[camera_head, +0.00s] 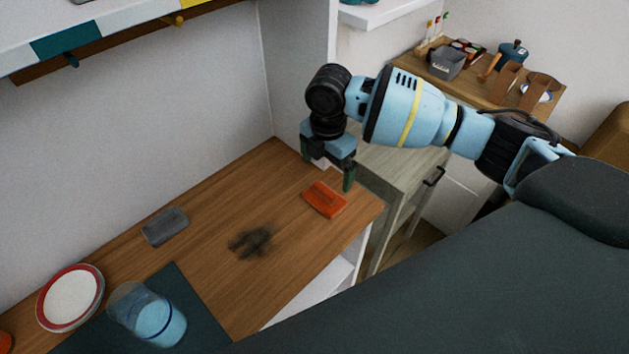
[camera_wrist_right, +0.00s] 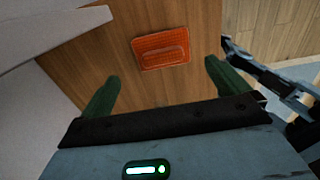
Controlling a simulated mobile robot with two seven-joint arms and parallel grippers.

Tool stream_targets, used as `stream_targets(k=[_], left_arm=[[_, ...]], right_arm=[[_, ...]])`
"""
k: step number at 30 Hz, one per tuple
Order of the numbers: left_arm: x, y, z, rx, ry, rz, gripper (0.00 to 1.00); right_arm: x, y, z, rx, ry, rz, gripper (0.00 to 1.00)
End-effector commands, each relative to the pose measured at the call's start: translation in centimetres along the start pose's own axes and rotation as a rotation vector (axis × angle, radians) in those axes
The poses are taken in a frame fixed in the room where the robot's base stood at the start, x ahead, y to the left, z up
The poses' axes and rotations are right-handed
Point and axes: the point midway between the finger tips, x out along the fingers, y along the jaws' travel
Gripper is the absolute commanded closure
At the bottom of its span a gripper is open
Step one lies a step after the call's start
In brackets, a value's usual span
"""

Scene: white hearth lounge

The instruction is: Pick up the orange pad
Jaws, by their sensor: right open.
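The orange pad (camera_head: 325,199) lies flat on the wooden counter, near its right end. It is a reddish-orange rectangle, and in the right wrist view the orange pad (camera_wrist_right: 161,48) shows a raised bar along its top. My right gripper (camera_head: 327,172) is open and empty, above the counter just behind the pad. In the right wrist view its two green fingers (camera_wrist_right: 158,82) are spread apart, with the pad ahead of them and between their lines, not touching. My left gripper is not in view.
A dark smudge (camera_head: 250,242) marks the counter (camera_head: 215,280) left of the pad. A grey pad (camera_head: 165,226), a red-rimmed plate (camera_head: 70,298) and a clear tumbler (camera_head: 150,315) on a dark mat (camera_head: 200,305) are farther left. A wall stands behind.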

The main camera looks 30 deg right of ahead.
Motion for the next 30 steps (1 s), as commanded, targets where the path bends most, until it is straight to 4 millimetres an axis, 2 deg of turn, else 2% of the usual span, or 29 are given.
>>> stream_targets(k=[6,11,15,20,30], left_arm=[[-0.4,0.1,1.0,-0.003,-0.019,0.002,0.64],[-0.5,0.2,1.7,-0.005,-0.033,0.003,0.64],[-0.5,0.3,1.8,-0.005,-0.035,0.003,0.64],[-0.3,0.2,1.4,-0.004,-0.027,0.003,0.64],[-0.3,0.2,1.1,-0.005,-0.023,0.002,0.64]], right_arm=[[0.1,0.0,0.1,0.000,0.000,-0.001,0.00],[1.3,0.0,0.0,0.001,0.000,-0.002,0.00],[2.5,0.0,0.0,0.001,0.000,-0.001,0.00],[2.8,0.0,0.0,0.001,-0.001,0.000,0.00],[7.1,-0.3,-0.5,0.001,-0.001,-0.002,0.00]])
